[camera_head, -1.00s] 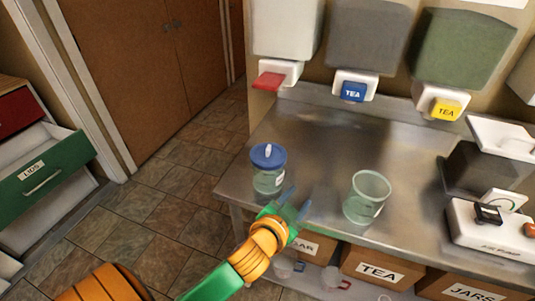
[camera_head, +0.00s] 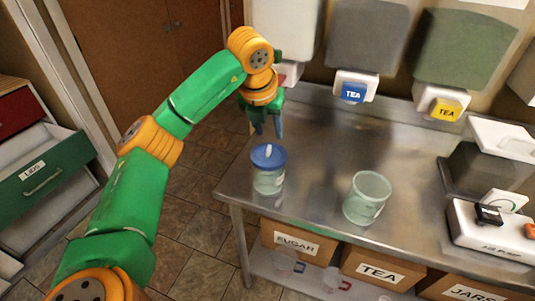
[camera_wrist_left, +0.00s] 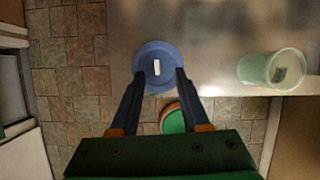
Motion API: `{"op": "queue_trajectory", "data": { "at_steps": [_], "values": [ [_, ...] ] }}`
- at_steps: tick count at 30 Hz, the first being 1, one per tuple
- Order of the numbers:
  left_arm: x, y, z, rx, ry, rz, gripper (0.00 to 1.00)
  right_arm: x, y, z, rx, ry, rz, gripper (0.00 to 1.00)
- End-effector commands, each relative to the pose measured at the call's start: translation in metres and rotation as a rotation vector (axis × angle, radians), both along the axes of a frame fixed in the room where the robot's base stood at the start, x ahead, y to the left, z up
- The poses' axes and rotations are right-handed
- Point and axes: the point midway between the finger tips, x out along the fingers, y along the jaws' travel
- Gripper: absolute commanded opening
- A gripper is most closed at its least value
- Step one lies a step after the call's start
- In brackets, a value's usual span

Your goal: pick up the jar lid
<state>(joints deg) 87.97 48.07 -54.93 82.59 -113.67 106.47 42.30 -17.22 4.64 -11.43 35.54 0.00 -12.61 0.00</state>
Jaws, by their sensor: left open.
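The blue jar lid (camera_head: 268,156) with a white handle sits on a glass jar (camera_head: 268,181) near the left edge of the steel table. My left gripper (camera_head: 267,130) is open and empty, pointing down just above the lid. In the left wrist view the lid (camera_wrist_left: 156,66) shows beyond and between the two dark fingertips (camera_wrist_left: 157,75), with its white handle about midway between them. A gap remains between fingers and lid in the head view. My right gripper is in neither view.
Dispensers with a blue TEA tap (camera_head: 353,92) and a yellow TEA tap (camera_head: 445,109) hang behind. Labelled boxes stand below.

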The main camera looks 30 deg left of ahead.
Motion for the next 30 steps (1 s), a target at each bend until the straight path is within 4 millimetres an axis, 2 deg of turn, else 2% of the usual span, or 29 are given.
{"op": "queue_trajectory", "data": {
  "at_steps": [2, 5, 9, 12, 15, 20, 25, 30],
  "values": [
    [-0.001, 0.008, -0.002, 0.018, 0.011, 0.027, 0.46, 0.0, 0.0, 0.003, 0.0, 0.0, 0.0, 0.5],
    [0.003, 0.01, -0.015, 0.019, 0.014, 0.025, 0.46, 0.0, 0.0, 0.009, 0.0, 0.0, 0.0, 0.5],
    [0.007, 0.012, -0.041, 0.018, 0.016, 0.022, 0.46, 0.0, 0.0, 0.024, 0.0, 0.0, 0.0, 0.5],
    [0.013, 0.013, -0.058, 0.015, 0.013, 0.021, 0.46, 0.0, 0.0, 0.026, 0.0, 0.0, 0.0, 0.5],
    [0.016, 0.014, -0.065, 0.016, 0.009, 0.018, 0.46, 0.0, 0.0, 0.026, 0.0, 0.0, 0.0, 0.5],
    [0.016, 0.013, -0.066, 0.016, 0.007, 0.017, 0.46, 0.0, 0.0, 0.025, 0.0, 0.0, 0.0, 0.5],
    [0.016, 0.013, -0.065, 0.015, 0.008, 0.017, 0.0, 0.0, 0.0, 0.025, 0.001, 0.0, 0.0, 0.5],
    [0.016, 0.013, -0.065, 0.015, 0.008, 0.017, 0.0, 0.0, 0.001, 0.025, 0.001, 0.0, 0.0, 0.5]
  ]
}}
